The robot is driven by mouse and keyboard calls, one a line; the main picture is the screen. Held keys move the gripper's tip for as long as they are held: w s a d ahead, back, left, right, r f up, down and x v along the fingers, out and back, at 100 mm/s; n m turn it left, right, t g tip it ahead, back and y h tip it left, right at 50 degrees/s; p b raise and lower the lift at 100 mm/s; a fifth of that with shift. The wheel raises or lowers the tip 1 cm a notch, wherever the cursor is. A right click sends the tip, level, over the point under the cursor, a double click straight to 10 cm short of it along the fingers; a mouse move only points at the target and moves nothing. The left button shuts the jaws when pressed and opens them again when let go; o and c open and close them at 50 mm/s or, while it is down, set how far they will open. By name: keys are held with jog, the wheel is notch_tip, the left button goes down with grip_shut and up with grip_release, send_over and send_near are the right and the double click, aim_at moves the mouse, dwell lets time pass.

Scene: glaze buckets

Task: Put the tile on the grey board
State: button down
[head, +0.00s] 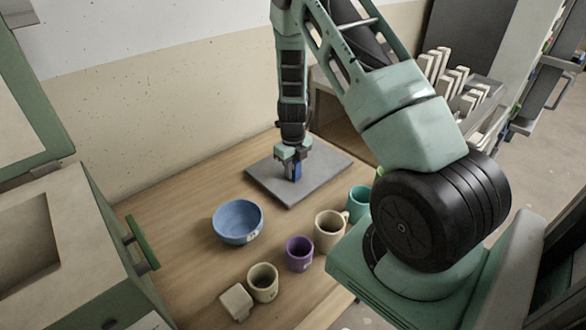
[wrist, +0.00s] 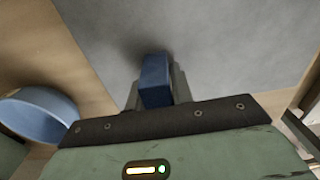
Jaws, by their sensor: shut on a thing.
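The grey board (head: 272,181) lies flat at the back of the wooden table in the head view, and its grey surface (wrist: 230,50) fills much of the wrist view. My gripper (head: 293,170) points down over the middle of the board. It is shut on a blue tile (head: 297,172), which is held on edge between the fingers. The tile (wrist: 156,82) also shows between the fingers of my gripper (wrist: 157,90) in the wrist view. Its lower end is at or just above the board; I cannot tell whether it touches.
A blue bowl (head: 237,222) stands left of the board. In front are a purple mug (head: 299,254), a beige mug (head: 329,232), a teal mug (head: 359,203), an olive-cream mug (head: 263,283) and a cream block (head: 237,301). The table's left back is clear.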

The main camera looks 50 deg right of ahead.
jog(key=c, duration=1.2)
grip_release()
jog(key=shift+f, duration=0.1)
notch_tip(320, 180, up, 12)
jog(key=shift+a+r, duration=0.1)
jog(key=s+a+r+n+y, duration=0.1)
jog(key=s+a+r+n, duration=0.25)
jog(key=a+n, duration=0.75)
jog(key=s+a+r+n+y, duration=0.15)
jog(key=a+r+n, duration=0.25)
jog(key=a+n, duration=0.75)
jog(key=s+a+r+n+h, duration=0.1)
jog(key=s+a+r+n, duration=0.1)
jog(key=s+a+n, duration=0.5)
jog(key=s+a+r+n+h, duration=0.1)
jog(key=s+a+r+n, duration=0.1)
jog(key=s+a+n, duration=0.5)
jog(key=s+n, duration=0.5)
jog(key=n, duration=0.3)
jog(key=shift+s+r, duration=0.15)
jog(key=shift+r, duration=0.1)
